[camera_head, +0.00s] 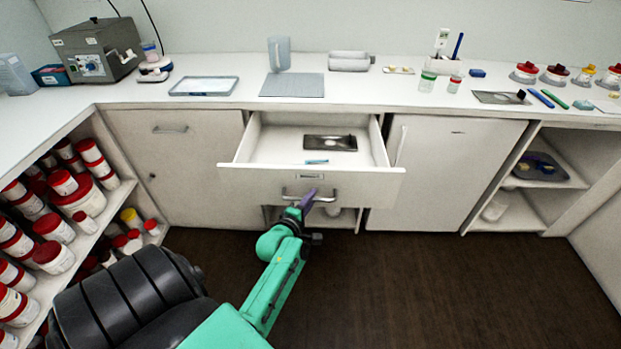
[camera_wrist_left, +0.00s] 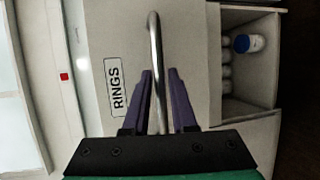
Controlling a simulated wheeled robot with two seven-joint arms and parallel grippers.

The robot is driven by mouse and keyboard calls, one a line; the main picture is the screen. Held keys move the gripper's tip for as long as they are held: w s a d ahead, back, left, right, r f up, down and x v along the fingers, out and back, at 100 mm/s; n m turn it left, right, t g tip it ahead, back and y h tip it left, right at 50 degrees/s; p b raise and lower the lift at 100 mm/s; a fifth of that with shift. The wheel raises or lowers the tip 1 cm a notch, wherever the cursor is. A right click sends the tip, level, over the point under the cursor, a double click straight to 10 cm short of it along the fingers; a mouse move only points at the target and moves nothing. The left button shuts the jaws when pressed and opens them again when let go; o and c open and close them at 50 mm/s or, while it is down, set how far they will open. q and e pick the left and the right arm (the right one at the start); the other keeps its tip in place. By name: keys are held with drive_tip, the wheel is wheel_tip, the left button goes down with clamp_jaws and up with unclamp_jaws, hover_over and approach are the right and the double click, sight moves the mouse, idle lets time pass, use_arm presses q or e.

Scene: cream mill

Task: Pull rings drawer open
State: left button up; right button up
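The rings drawer (camera_head: 364,187) stands pulled out from the counter in the head view, with its inside showing. Its front carries a bar handle (camera_head: 290,197). In the left wrist view the drawer front fills the middle, with a "RINGS" label (camera_wrist_left: 115,87) beside the metal handle (camera_wrist_left: 155,40). My left gripper (camera_head: 308,196) is at the handle. Its purple fingers (camera_wrist_left: 160,75) lie close on both sides of the bar and appear shut on it. Inside the drawer are a dark metal tray (camera_head: 330,143) and a small blue item (camera_head: 317,161). My right gripper is not in view.
A closed cupboard (camera_head: 180,150) is left of the drawer and a white door (camera_head: 440,170) is right of it. Shelves of red-lidded jars (camera_head: 75,195) stand at the left. The countertop (camera_head: 225,68) above holds tools and containers. The dark floor (camera_head: 420,290) is clear in front.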

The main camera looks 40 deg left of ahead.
use_arm(q)
drive_tip(key=shift+o, duration=0.6)
drive_tip(key=shift+s, duration=0.2)
drive_tip(key=v, duration=1.4)
drive_tip(key=shift+d, duration=0.15)
